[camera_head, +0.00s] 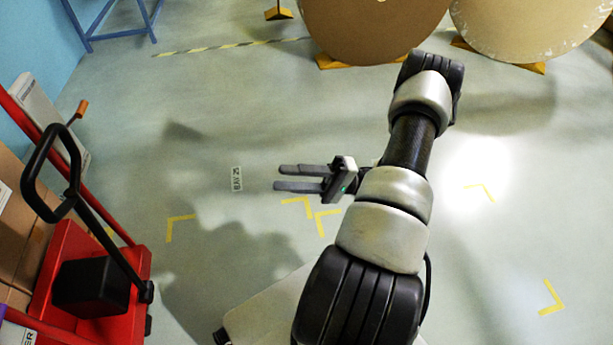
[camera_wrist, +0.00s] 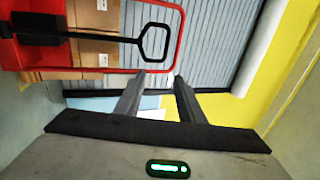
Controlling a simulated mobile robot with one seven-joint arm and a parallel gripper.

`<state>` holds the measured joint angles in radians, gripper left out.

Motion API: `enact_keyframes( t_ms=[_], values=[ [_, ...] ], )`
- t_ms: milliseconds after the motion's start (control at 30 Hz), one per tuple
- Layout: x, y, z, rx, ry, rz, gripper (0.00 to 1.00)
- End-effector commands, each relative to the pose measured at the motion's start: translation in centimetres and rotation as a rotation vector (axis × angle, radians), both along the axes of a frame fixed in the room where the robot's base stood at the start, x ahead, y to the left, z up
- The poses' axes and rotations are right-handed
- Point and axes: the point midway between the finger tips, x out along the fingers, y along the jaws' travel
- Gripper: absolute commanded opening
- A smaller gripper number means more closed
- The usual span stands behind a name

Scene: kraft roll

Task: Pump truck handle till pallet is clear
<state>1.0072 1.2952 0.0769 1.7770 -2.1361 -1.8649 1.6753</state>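The red truck (camera_head: 62,262) stands at the left edge of the head view. Its black handle (camera_head: 108,243) rises from the truck base and leans up to the left, ending in a loop. In the wrist view the handle (camera_wrist: 100,38) lies across the upper left, with its loop just above my fingertips in the picture. My gripper (camera_head: 276,178) is open and empty, well to the right of the handle and apart from it. Brown boxes (camera_wrist: 94,50) show behind the handle. The pallet and its clearance from the floor cannot be made out.
Large kraft rolls (camera_head: 375,25) rest on yellow chocks at the back. A blue frame (camera_head: 120,37) stands at the upper left. A small orange-handled crank (camera_head: 78,112) sticks out near the truck. The floor between truck and gripper is clear, with yellow corner marks (camera_head: 180,218).

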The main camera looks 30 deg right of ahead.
Motion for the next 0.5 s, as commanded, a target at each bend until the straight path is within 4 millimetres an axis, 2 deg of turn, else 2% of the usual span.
enact_keyframes(
  t_ms=[100,200,500],
  values=[
    [-0.8,-1.9,-0.7,-0.001,0.000,-0.001,0.36],
    [-1.2,-2.9,-1.0,-0.001,0.000,0.000,0.36],
    [-1.6,-3.7,-1.3,0.000,0.001,0.001,0.36]
  ],
)
